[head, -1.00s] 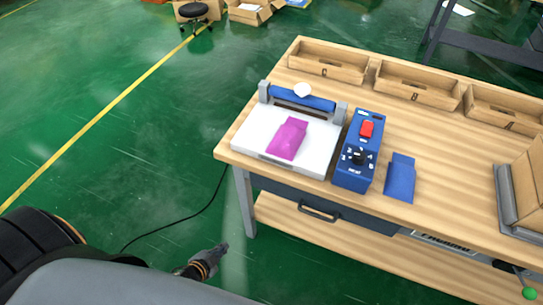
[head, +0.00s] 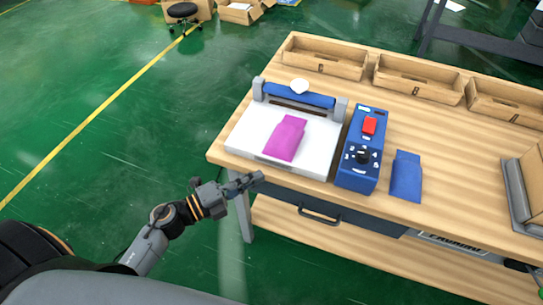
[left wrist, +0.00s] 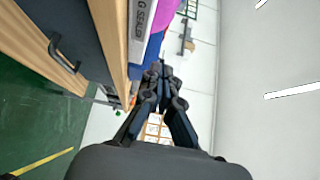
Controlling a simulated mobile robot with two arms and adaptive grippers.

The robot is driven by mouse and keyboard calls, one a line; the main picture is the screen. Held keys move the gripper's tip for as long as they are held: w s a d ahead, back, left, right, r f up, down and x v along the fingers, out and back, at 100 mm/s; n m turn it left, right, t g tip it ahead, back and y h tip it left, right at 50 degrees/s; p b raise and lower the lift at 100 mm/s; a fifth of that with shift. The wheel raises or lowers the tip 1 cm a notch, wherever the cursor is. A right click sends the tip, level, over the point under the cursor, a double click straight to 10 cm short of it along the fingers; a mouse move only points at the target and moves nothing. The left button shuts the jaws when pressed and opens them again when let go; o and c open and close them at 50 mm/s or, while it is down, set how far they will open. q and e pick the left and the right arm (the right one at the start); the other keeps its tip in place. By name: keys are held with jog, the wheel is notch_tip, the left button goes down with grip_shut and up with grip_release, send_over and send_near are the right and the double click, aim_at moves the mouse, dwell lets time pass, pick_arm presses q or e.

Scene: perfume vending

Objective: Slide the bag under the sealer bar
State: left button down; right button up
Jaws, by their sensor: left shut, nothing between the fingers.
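A magenta bag (head: 286,138) lies flat on the white plate of the sealer (head: 243,132), in front of the blue sealer bar (head: 300,97). The bar runs between two grey posts at the back of the plate and has a white knob on top. My left gripper (head: 256,179) is shut and empty, just off the table's front left edge, in front of the sealer and apart from the bag. In the left wrist view, the shut left fingers (left wrist: 162,72) are near the sealer's lettered front, and a bit of magenta shows beyond. My right gripper is not in view.
A blue control box (head: 357,175) with a red switch and dial stands right of the sealer. A blue bag (head: 405,177) lies beside it. Wooden bins (head: 325,58) line the table's back edge. A grey-framed box stands at the right.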

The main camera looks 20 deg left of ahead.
aim_at(275, 151)
pick_arm(q)
jog(key=w, duration=0.2)
jog(key=w+d, duration=0.1)
jog(key=w, duration=0.1)
jog(key=w+d+p, duration=0.1)
jog(key=w, duration=0.1)
jog(key=shift+w+d, duration=0.25)
jog(key=shift+w+a, duration=0.1)
jog(key=shift+w, duration=0.3)
jog(key=shift+w+a, duration=0.15)
jog(key=shift+w, duration=1.55)
jog(key=shift+s, duration=0.15)
